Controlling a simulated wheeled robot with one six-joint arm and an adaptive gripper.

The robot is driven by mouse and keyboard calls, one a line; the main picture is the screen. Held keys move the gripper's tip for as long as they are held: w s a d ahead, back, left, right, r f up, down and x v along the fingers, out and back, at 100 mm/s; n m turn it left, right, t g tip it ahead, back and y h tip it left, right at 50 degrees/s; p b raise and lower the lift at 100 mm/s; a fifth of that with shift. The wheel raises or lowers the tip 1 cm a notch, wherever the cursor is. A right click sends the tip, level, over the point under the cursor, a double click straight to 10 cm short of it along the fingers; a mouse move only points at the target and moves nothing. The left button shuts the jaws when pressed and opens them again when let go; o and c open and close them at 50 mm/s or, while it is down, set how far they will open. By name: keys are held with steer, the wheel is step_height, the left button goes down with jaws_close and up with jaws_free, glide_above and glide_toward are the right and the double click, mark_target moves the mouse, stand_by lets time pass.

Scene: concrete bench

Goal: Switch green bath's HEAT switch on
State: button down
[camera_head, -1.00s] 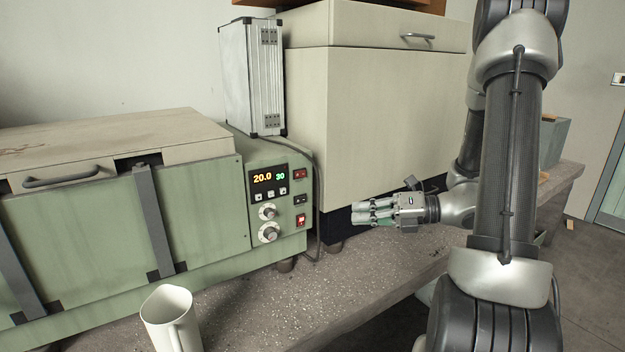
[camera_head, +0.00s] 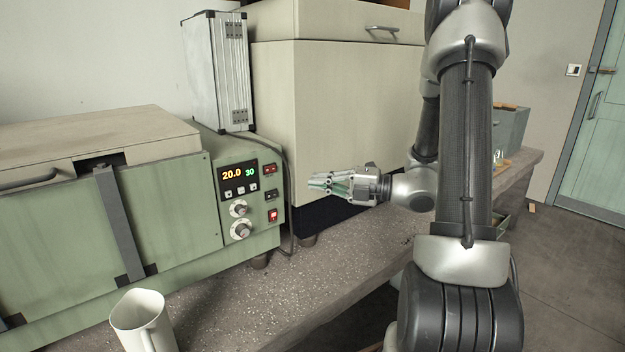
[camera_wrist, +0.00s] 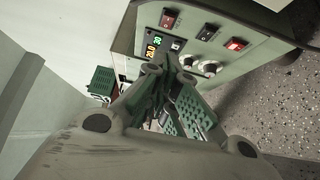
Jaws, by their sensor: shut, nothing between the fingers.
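The green bath (camera_head: 160,215) stands at the left of the bench. Its control panel has a display reading 20.0 and 30, two knobs and a column of three rocker switches. The top switch (camera_head: 269,169) is red, the middle switch (camera_head: 271,194) is dark, and the bottom switch (camera_head: 273,215) glows red. Their labels are too small to read. The wrist view also shows the top switch (camera_wrist: 169,18), the middle switch (camera_wrist: 208,31) and the lit switch (camera_wrist: 236,44). My gripper (camera_head: 312,183) is shut and empty, pointing left, right of the panel and apart from it.
A white jug (camera_head: 143,318) stands on the bench in front of the bath. A silver case (camera_head: 215,75) stands behind the panel, with a cable hanging beside it. A large beige cabinet (camera_head: 345,110) is behind my gripper. The speckled bench top (camera_head: 235,305) is clear before the panel.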

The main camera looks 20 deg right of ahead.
steer(key=w+a, duration=0.6)
steer(key=w, duration=0.2)
steer(key=shift+w+a, duration=0.3)
steer(key=shift+a, duration=0.1)
steer(key=shift+w+d, duration=0.15)
steer(key=shift+w, duration=0.05)
steer(key=shift+w+a+n+g+y, duration=0.2)
steer(key=shift+n+g+y, duration=0.1)
steer(key=shift+n+g, duration=0.1)
glide_toward(265, 170)
steer(key=s+a, duration=0.1)
steer(key=s, duration=0.1)
steer(key=w+d+v, duration=0.1)
steer(key=v, duration=0.6)
steer(key=shift+d, duration=0.3)
